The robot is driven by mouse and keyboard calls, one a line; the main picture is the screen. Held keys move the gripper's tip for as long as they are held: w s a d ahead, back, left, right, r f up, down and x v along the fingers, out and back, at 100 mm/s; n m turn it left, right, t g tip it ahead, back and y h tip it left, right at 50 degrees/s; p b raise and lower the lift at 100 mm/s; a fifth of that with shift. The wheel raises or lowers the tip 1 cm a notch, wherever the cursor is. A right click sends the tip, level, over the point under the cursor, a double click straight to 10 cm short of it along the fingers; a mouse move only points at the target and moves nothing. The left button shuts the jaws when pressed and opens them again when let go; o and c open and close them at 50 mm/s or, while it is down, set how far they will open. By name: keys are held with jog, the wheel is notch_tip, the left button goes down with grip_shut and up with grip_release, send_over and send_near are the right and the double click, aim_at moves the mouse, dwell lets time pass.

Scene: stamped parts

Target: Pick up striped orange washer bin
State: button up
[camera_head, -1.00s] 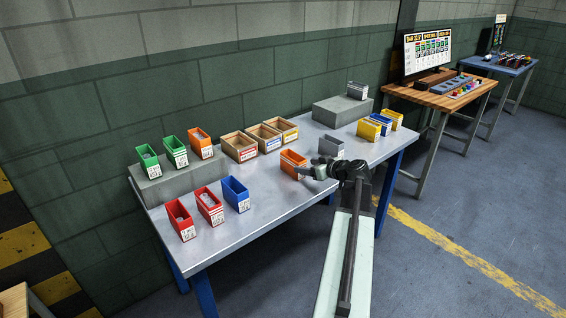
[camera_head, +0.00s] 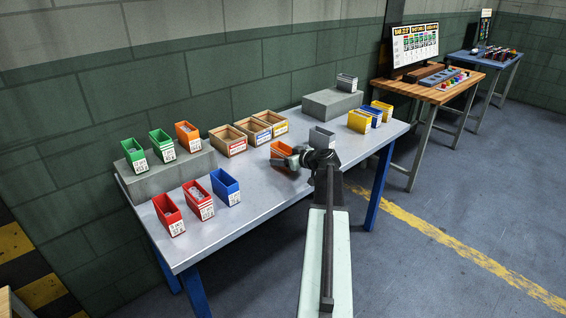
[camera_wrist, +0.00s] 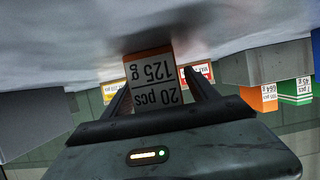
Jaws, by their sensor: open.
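An orange bin (camera_head: 281,148) stands on the table in front of my gripper, partly hidden by it in the head view. In the wrist view, which looks upside down, its label (camera_wrist: 154,84) reads "20 pcs 125 g". My gripper (camera_wrist: 157,88) is open, with one finger on each side of the bin's label face; I cannot tell whether they touch it. In the head view my gripper (camera_head: 293,160) is at the bin's near right side. Another orange bin (camera_head: 187,135) stands on the left grey block. Stripes are too small to make out on either.
A grey bin (camera_head: 322,138) stands close to the right of my gripper. Wooden boxes (camera_head: 228,140) sit behind the orange bin. Red and blue bins (camera_head: 198,198) stand at the left, yellow ones (camera_head: 360,121) at the right. The table's front middle (camera_head: 262,195) is clear.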

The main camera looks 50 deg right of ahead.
aim_at(284, 148)
jog(key=c, duration=1.5)
jog(key=shift+o, duration=0.2)
jog(key=shift+r, duration=0.1)
jog(key=shift+r+p, duration=0.6)
jog(key=shift+p, duration=0.05)
notch_tip(284, 148, up, 3)
jog(key=p, duration=0.3)
jog(key=shift+r, duration=0.1)
jog(key=s, duration=0.5)
jog(key=s+a, duration=0.1)
jog(key=s, duration=0.9)
jog(key=shift+s+a+r+p, duration=0.2)
jog(key=shift+a+r+p, duration=0.05)
jog(key=shift+a+p, duration=0.1)
jog(key=shift+s+r, duration=0.1)
jog(key=shift+s, duration=0.25)
